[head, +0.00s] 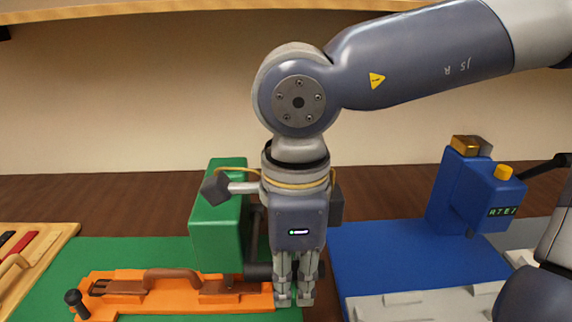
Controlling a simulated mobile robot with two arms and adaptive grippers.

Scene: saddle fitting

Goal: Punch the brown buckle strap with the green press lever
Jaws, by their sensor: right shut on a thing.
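The brown buckle strap (172,279) lies lengthwise on an orange sled (131,303), its buckle end to the left. The strap's right end reaches under the head of the green press (216,230). My left gripper is not in view.
A green base plate (120,252) lies under the sled. A blue press (470,195) with a display stands on a blue base (400,262) at right, with a grey sled (420,303) before it. A wooden tray (52,243) with straps is at far left.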

